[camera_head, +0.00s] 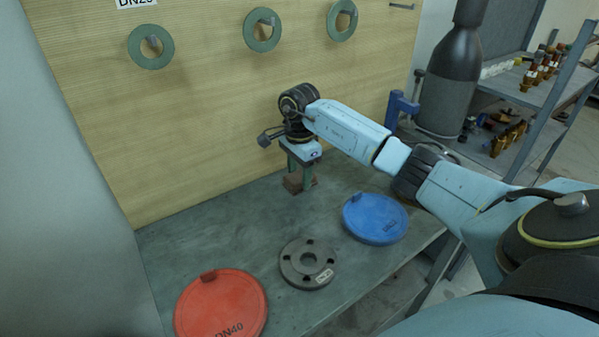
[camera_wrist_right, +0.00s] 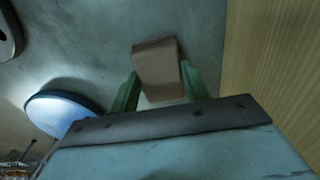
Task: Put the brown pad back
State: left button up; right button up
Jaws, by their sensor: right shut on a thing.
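The brown pad (camera_head: 294,184) is a small block at the back of the grey bench, near the wooden board. It also shows in the right wrist view (camera_wrist_right: 157,62) between two green fingers. My right gripper (camera_head: 302,178) points down and is shut on the pad. In the right wrist view the fingers (camera_wrist_right: 158,92) sit on either side of it. The pad is at or just above the bench top; I cannot tell whether it touches. My left gripper is not in view.
On the bench (camera_head: 240,210) are a red DN40 disc (camera_head: 222,303), a grey flange (camera_head: 308,263) and a blue disc (camera_head: 375,218). Green rings (camera_head: 262,29) hang on the wooden board (camera_head: 200,110). A blue clamp-like item (camera_head: 402,106) and a dark cylinder (camera_head: 450,80) stand at the right.

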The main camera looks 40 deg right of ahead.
aim_at(299, 176)
jog(key=shift+f, duration=0.15)
jog(key=o, duration=0.9)
jog(key=shift+o, duration=0.2)
notch_tip(299, 176, up, 12)
jog(key=shift+r+p, duration=0.25)
jog(key=shift+p, duration=0.05)
